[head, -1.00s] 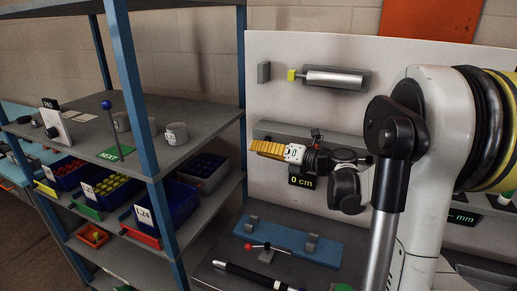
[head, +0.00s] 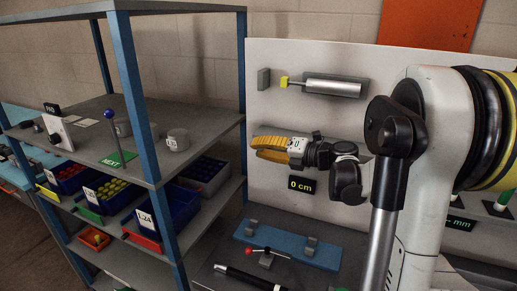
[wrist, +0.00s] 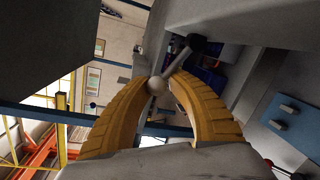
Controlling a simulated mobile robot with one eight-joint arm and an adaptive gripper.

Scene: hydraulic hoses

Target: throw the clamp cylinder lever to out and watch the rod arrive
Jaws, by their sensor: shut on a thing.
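The clamp cylinder (head: 333,88) is a silver barrel on the white panel in the head view. Its rod shows at the left end with a yellow tip (head: 284,82), apart from the grey block (head: 263,79) farther left. My gripper (head: 257,149) has curved yellow fingers and is below the cylinder, in front of the panel. The lever's base and marking are hidden.
A "0 cm" display (head: 301,184) is below my gripper. A blue plate (head: 287,244) with grey brackets and a red-knobbed lever (head: 256,251) lie on the bench below. A shelf rack (head: 145,110) with bins stands left; its blue post is near the panel.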

